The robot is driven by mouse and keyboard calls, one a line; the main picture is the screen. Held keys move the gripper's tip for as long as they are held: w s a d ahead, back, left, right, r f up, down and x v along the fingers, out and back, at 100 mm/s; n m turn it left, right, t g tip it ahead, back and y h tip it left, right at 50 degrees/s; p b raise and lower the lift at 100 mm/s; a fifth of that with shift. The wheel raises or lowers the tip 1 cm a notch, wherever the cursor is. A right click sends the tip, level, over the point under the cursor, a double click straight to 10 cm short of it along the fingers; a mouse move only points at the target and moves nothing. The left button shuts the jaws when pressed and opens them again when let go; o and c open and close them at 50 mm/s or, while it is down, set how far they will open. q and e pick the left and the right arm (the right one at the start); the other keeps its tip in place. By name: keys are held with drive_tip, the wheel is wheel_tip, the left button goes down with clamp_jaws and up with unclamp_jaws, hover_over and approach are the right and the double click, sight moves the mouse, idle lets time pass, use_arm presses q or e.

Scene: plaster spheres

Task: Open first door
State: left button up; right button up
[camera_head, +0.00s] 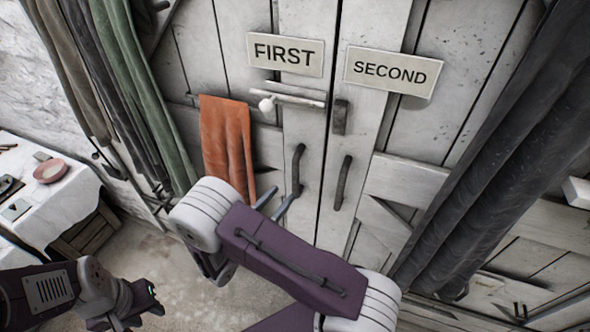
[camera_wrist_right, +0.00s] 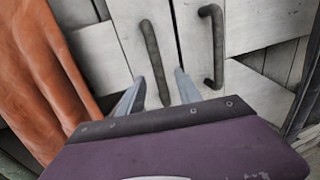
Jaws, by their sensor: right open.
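The first door (camera_head: 290,130) is whitish planks under a sign reading FIRST (camera_head: 285,54). It looks shut. Its dark upright handle (camera_head: 297,170) is near the door's right edge; it also shows in the right wrist view (camera_wrist_right: 153,60). My right gripper (camera_head: 284,192) is open, near the handle's lower end. In the right wrist view its two fingers (camera_wrist_right: 158,88) lie left and right of the handle's lower part; contact cannot be told. My left gripper (camera_head: 152,293) is low at the left, away from the doors; its jaws are unclear.
The second door's handle (camera_head: 342,182) stands close to the right, under the SECOND sign (camera_head: 392,71). An orange cloth (camera_head: 227,145) hangs left of the first handle, beside a white bar (camera_head: 290,97). Dark curtains (camera_head: 490,170) hang right. A table with white cloth (camera_head: 45,215) stands left.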

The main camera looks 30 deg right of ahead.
sight(294, 179)
drive_tip(key=p+x, duration=0.2)
drive_tip(key=x, duration=0.6)
drive_tip(key=shift+w, duration=0.25)
drive_tip(key=shift+w+d+f, duration=0.1)
drive_tip(key=shift+w+d, duration=0.15)
drive_tip(key=shift+d, duration=0.1)
clamp_jaws()
idle(0.8)
